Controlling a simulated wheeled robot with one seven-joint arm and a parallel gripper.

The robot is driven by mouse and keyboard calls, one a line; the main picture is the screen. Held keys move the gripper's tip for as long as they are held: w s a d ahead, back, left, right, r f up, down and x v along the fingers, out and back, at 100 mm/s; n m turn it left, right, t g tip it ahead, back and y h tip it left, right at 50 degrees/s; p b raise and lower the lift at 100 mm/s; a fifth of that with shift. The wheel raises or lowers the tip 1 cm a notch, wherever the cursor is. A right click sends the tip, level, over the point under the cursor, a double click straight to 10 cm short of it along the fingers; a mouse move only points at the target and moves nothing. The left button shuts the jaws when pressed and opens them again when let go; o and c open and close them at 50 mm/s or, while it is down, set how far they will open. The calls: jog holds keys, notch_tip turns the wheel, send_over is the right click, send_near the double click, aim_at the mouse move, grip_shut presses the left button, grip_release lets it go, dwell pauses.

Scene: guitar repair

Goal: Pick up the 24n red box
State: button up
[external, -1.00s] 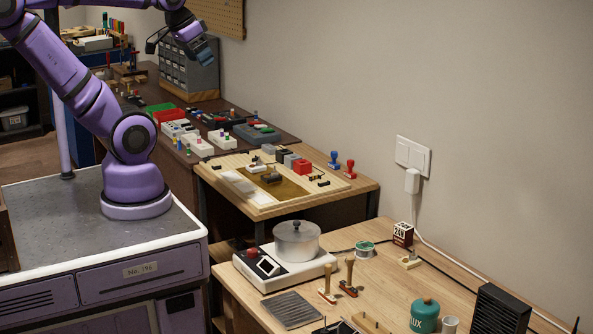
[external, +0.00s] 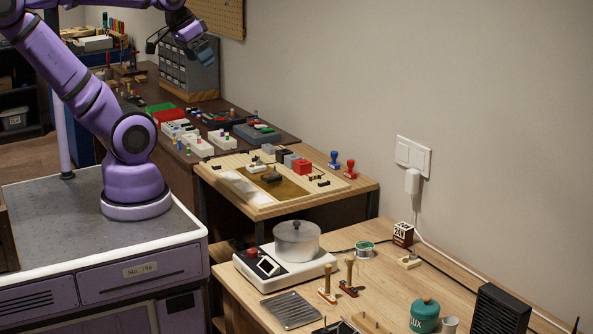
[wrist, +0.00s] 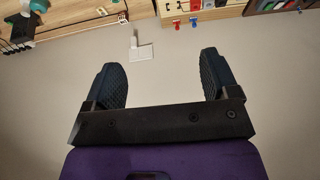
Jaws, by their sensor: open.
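The 24N box (external: 403,234) is a small dark red cube with white lettering. It stands on the light wooden bench near the wall, below the wall switch. In the wrist view a small red and white shape (wrist: 123,16) at the top edge appears to be this box. My gripper (external: 180,45) is high at the upper left in the external view, far from the box. In the wrist view its two dark ridged fingers (wrist: 163,80) are wide apart with nothing between them.
The wooden bench (external: 385,284) holds a hot plate with a metal pot (external: 297,240), a solder spool (external: 364,249), wooden-handled tools (external: 348,272), a green flux jar (external: 424,314) and a black speaker-like box (external: 500,310). A white cable (external: 440,251) runs behind the box. The space above is clear.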

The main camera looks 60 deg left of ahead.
jog(key=w+d+r, duration=0.2)
jog(key=w, duration=0.7)
jog(key=n+g, duration=0.1)
jog(key=g, duration=0.4)
send_over(404, 225)
notch_tip(404, 225, down, 43)
jog(key=shift+s+f, duration=0.1)
jog(key=shift+f, duration=0.05)
notch_tip(404, 225, down, 11)
jog(key=shift+d, duration=0.15)
jog(key=c, duration=1.1)
